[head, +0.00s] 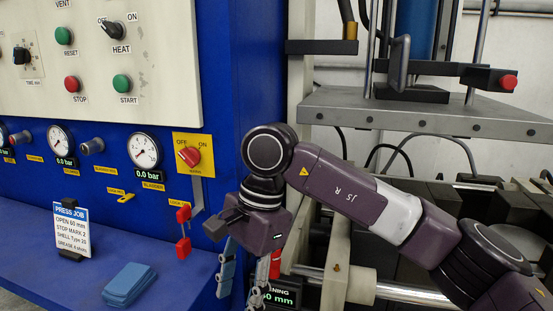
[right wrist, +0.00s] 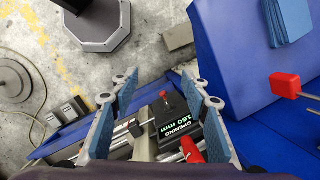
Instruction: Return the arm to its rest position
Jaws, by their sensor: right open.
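My right arm (head: 345,190) comes in from the right in the head view and bends down at its wrist in front of the blue cabinet's right edge. My right gripper (head: 245,275) hangs fingers down beside the press and is open. In the right wrist view, the right gripper (right wrist: 157,88) has its blue-padded fingers spread wide, with nothing held between them. Below the fingers shows the black opening display (right wrist: 180,135), reading 160 mm; in the head view the gripper partly hides it. My left gripper is out of view.
The blue control cabinet (head: 240,70) stands left of my wrist. Its ledge holds a press job card (head: 71,230) and folded blue cloths (head: 130,284). The grey press platen (head: 430,118) is above my forearm. Concrete floor (right wrist: 150,60) lies below.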

